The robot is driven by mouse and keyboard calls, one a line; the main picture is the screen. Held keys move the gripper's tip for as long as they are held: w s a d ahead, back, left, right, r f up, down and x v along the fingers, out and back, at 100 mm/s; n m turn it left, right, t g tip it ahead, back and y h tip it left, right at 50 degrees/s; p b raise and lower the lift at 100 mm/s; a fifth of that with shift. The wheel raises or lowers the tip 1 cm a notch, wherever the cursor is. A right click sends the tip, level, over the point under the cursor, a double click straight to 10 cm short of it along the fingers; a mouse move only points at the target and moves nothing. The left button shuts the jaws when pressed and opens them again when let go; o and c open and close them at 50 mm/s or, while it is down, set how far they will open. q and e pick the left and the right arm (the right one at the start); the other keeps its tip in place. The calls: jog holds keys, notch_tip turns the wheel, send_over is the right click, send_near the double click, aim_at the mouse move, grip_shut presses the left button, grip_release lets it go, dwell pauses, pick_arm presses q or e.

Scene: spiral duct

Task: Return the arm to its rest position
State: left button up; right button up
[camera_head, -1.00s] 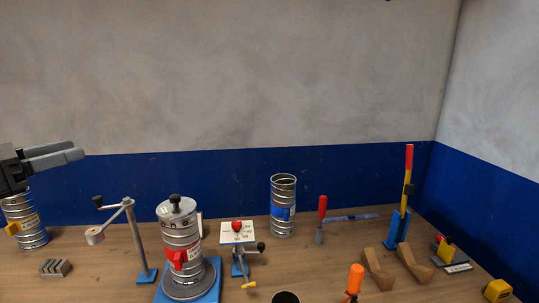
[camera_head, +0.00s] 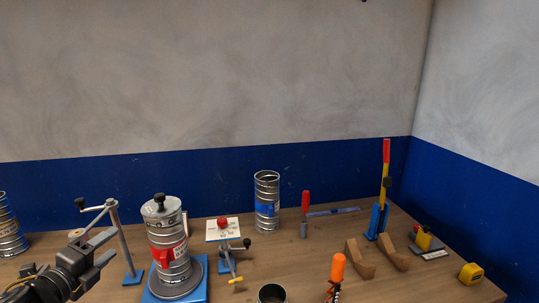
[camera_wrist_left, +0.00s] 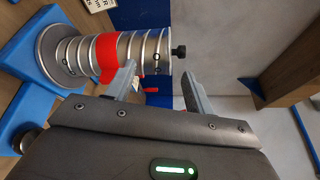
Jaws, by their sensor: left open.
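My left gripper (camera_head: 110,244) is at the lower left in the head view, low over the bench and left of the spiral duct assembly. Its two grey fingers are apart with nothing between them. The silver ribbed duct (camera_head: 167,241) stands upright on a blue base (camera_head: 197,291), with a red clamp and a black knob on its lid. In the left wrist view the duct (camera_wrist_left: 84,57) lies beyond the open fingers (camera_wrist_left: 160,78). It looks apart from them, but the exact gap is hard to judge. My right gripper is not in view.
A crank stand (camera_head: 126,245) rises just behind the gripper. A labelled can (camera_head: 8,232) is cut off at the left edge. A second can (camera_head: 267,200), wooden cradles (camera_head: 360,260), a lever tool (camera_head: 380,205) and a yellow tape measure (camera_head: 471,273) are farther right.

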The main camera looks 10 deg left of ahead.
pick_arm(q)
jog(key=s+d+f+n+g+y, duration=0.1)
jog(key=s+d+f+n+g, duration=0.1)
jog(key=f+n, duration=0.35)
jog(key=s+d+f+n+g+y, duration=0.1)
jog(key=s+f+n, duration=0.15)
jog(key=f, duration=0.65)
jog(key=s+d+f+n+g+h, duration=0.1)
jog(key=s+d+f+n+g, duration=0.45)
jog(key=s+d+f, duration=0.35)
jog(key=s+d+f+n+g+h, duration=0.1)
jog(key=s+d+f+n+g, duration=0.55)
jog(key=s, duration=0.55)
notch_tip(320, 180, down, 38)
jog(key=b, duration=1)
jog(key=s+a+f+b, duration=0.2)
jog(key=s+f+b, duration=0.2)
jog(key=s+f, duration=0.4)
jog(key=s+a+f+y+b, duration=0.1)
jog(key=s+f+b, duration=0.3)
jog(key=s+f, duration=0.4)
notch_tip(320, 180, down, 7)
jog(key=shift+s+a+f+g, duration=0.25)
jog(key=shift+a+g, duration=0.15)
jog(key=shift+a, duration=0.1)
